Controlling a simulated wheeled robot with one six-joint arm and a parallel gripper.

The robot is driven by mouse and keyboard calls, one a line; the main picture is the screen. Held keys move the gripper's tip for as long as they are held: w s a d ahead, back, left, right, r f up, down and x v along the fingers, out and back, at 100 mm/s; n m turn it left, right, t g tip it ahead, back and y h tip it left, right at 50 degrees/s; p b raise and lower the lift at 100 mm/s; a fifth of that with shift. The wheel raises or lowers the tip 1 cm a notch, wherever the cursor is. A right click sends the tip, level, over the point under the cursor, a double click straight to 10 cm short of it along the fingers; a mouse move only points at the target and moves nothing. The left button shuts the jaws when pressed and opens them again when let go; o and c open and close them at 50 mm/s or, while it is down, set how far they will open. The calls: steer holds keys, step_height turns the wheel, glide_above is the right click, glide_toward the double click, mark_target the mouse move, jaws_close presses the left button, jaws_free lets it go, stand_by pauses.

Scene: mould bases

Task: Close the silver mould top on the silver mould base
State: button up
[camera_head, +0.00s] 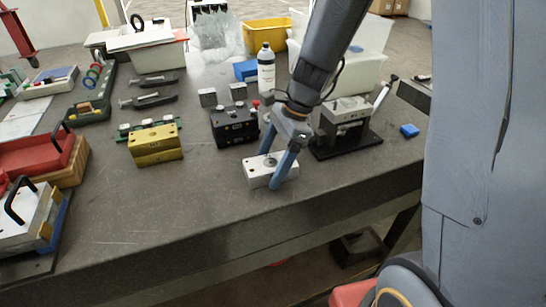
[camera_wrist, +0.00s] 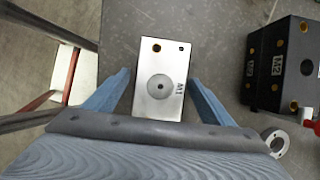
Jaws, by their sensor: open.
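A silver mould block (camera_head: 256,178) lies on the table near its front edge. It also shows in the wrist view (camera_wrist: 158,100), with a round centre plate, a brass-rimmed hole and a mark on its face. I cannot tell whether it is the top alone or the top together with the base. My gripper (camera_head: 271,170) is open, pointing down over this block. In the wrist view the blue fingers (camera_wrist: 158,78) stand on either side of the block, with small gaps. Part of the block is hidden by the gripper in both views.
A black mould (camera_head: 234,127) stands just behind and left, also in the wrist view (camera_wrist: 285,65). A metal vice-like fixture (camera_head: 346,120) on a black plate stands to the right. A yellow mould (camera_head: 155,145) is farther left. The table front left of the silver block is clear.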

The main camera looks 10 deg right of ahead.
mark_target(266, 164)
steer(key=shift+c, duration=0.3)
steer(key=c, duration=1.8)
steer(key=shift+r, duration=0.1)
steer(key=shift+c, duration=0.2)
steer(key=shift+r, duration=0.2)
steer(key=shift+r+p, duration=0.35)
steer(key=shift+p, duration=0.3)
steer(key=shift+r+p, duration=0.95)
steer(key=shift+p, duration=0.2)
